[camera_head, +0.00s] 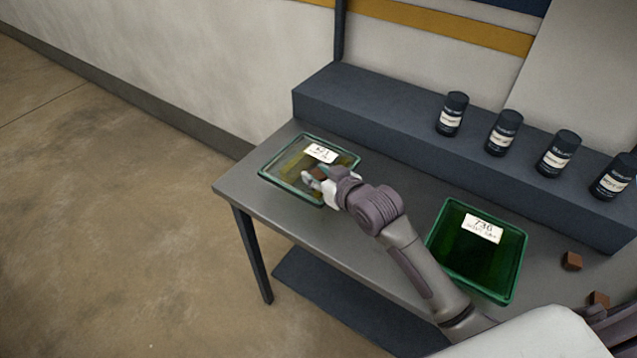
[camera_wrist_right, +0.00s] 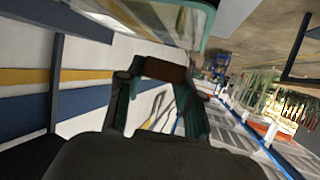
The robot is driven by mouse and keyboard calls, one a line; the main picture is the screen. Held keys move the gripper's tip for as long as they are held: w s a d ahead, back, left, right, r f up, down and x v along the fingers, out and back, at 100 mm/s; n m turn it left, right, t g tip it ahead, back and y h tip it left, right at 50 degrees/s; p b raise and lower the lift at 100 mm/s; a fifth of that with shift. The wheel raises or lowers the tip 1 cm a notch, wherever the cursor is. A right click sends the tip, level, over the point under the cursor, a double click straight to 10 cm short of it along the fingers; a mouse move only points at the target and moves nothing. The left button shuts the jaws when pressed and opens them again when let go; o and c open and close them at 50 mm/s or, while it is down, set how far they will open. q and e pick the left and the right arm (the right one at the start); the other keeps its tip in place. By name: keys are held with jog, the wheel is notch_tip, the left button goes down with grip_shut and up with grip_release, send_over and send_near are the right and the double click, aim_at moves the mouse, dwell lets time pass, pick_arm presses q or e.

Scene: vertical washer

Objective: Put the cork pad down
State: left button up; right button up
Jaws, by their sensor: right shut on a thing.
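The cork pad is a small brown block (camera_wrist_right: 165,70) held between the fingertips of my right gripper in the right wrist view. It also shows as a small brown patch in the head view (camera_head: 318,173). My right gripper (camera_head: 319,184) is shut on it, over the left green-rimmed tray (camera_head: 283,193), which has a yellowish inside and a white label. Whether the pad touches the tray cannot be told. The tray's edge shows at the top of the right wrist view (camera_wrist_right: 203,25). My left gripper is not in view.
A second tray (camera_head: 514,270), dark green with a white label, sits to the right on the grey table (camera_head: 240,187). Two brown blocks (camera_head: 571,261) (camera_head: 598,299) lie at the table's right. Several black bottles (camera_head: 453,113) stand on the raised ledge (camera_head: 335,98) behind.

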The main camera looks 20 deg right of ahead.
aim_at(319, 193)
notch_tip(319, 193, down, 3)
jog(key=shift+s+r+p, duration=0.1)
jog(key=shift+r+p, duration=0.05)
jog(key=shift+p, duration=0.2)
jog(key=shift+f, duration=0.45)
jog(key=shift+f, duration=0.1)
jog(key=o, duration=0.7)
jog(key=shift+r, duration=0.2)
jog(key=shift+b+v, duration=0.95)
jog(key=shift+v, duration=5.05)
